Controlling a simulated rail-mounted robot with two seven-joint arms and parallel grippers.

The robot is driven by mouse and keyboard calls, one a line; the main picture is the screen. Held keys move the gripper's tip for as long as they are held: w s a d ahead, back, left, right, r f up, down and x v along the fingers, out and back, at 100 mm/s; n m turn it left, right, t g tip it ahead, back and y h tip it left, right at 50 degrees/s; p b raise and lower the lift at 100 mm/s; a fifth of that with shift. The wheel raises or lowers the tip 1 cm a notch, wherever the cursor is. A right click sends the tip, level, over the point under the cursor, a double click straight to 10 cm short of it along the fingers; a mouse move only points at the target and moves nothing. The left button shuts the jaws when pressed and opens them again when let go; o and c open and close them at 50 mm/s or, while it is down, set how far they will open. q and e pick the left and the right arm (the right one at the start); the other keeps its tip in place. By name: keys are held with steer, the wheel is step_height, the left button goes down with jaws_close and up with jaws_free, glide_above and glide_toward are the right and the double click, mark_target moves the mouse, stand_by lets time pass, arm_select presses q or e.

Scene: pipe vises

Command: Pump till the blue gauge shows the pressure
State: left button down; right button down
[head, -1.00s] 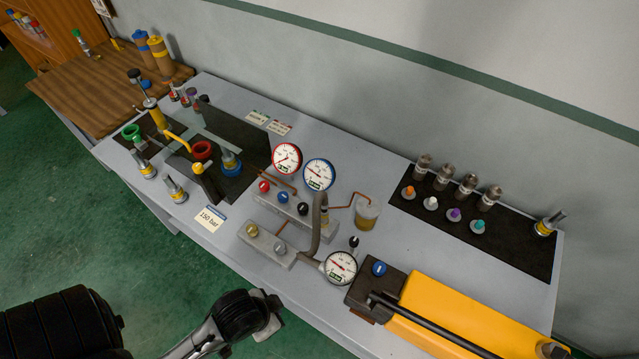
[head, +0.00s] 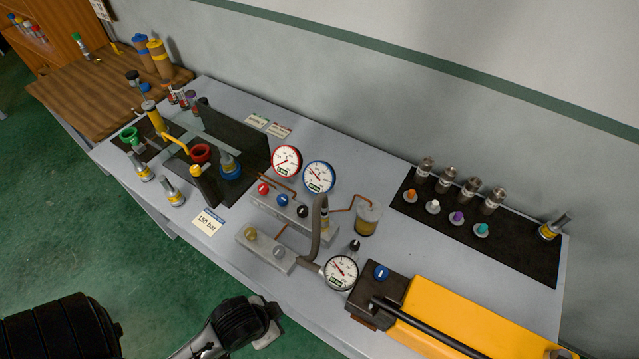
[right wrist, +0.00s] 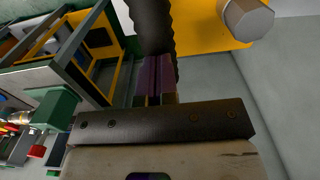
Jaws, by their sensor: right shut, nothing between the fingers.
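The blue-rimmed gauge (head: 319,177) stands right of the red-rimmed gauge (head: 286,160). Its needle is visible but its reading is too small to make out. A third, white gauge (head: 341,272) sits by the yellow hand pump (head: 450,315). The pump has a black lever (head: 425,328) along its near side. A card (head: 208,221) reads 150 bar. My right gripper (right wrist: 155,80) is shut and empty in the right wrist view, close to a black ribbed grip (right wrist: 153,25). I cannot tell whether they touch.
A blue knob (head: 381,272) sits on the pump's dark block. Red, blue and black knobs sit on the valve block (head: 270,201) below the gauges. A black mat (head: 520,248) at right holds several fittings. A vise with a yellow post (head: 154,118) stands at left.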

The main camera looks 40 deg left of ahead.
steer(key=r+p, duration=0.1)
steer(key=r, duration=0.1)
steer(key=r+p, duration=0.1)
steer(key=r, duration=0.2)
steer(key=shift+s+a+r+p, duration=0.1)
steer(key=shift+a+r+p, duration=0.2)
steer(key=shift+p, duration=0.1)
steer(key=shift+a+r, duration=0.15)
steer(key=shift+r, duration=0.45)
step_height(320, 180, up, 8)
steer(key=a+p, duration=0.2)
steer(key=p, duration=0.2)
steer(key=shift+s+f+p, duration=0.2)
steer(key=shift+s+p, duration=0.05)
steer(key=shift+p, duration=0.1)
steer(key=shift+f, duration=0.1)
step_height(320, 180, down, 6)
steer(key=d+b, duration=0.1)
steer(key=b, duration=0.5)
steer(key=shift+w+d, duration=0.2)
steer(key=shift+d, duration=0.05)
steer(key=shift+f, duration=0.2)
